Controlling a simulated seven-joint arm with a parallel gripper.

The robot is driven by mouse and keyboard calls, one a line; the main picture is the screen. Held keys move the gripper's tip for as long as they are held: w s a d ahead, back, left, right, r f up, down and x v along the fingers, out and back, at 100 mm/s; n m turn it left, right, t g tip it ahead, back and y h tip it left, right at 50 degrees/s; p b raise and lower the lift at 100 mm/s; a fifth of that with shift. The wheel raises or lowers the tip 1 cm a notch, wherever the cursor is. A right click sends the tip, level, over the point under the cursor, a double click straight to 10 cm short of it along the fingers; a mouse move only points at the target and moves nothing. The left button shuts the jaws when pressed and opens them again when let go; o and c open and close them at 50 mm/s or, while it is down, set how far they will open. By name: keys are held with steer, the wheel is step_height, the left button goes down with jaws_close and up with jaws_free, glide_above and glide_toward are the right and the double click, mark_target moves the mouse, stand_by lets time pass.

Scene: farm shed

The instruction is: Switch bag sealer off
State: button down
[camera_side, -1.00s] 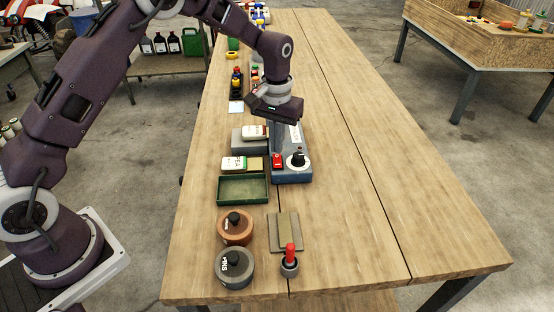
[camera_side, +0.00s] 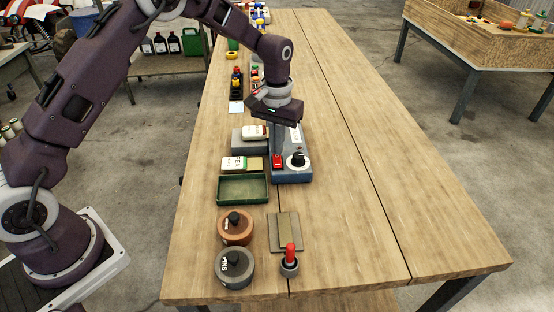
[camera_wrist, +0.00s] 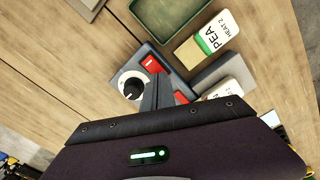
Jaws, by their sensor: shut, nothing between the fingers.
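The bag sealer (camera_side: 292,176) is a blue-grey box on the wooden table, with a red rocker switch (camera_side: 277,161) and a black knob on a white dial (camera_side: 297,160). My gripper (camera_side: 279,150) is shut and empty, pointing down over the sealer just behind the switch. In the wrist view the shut fingers (camera_wrist: 166,100) reach over the sealer (camera_wrist: 138,54) beside the knob (camera_wrist: 132,86) and close to the red switch (camera_wrist: 152,64). I cannot tell whether they touch it. Another red part (camera_wrist: 181,98) shows beyond the fingers, partly hidden.
A green tray (camera_side: 243,202), a pea packet (camera_side: 233,163) and another packet on a grey block (camera_side: 244,147) stand left of the sealer. Two lidded pots (camera_side: 235,228) and a red-handled stamp (camera_side: 290,259) are nearer. The table's right side is clear.

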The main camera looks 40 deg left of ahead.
steer(key=shift+f, duration=0.7)
steer(key=shift+r, duration=3.65)
steer(key=s+r+m+t, duration=0.1)
steer(key=s+r+t, duration=0.2)
steer(key=s+r, duration=1.2)
steer(key=s+m+t, duration=0.2)
steer(key=s, duration=1.6)
steer(key=shift+a+r+t, duration=0.15)
steer(key=shift+a+t, duration=0.15)
steer(key=shift+a, duration=0.1)
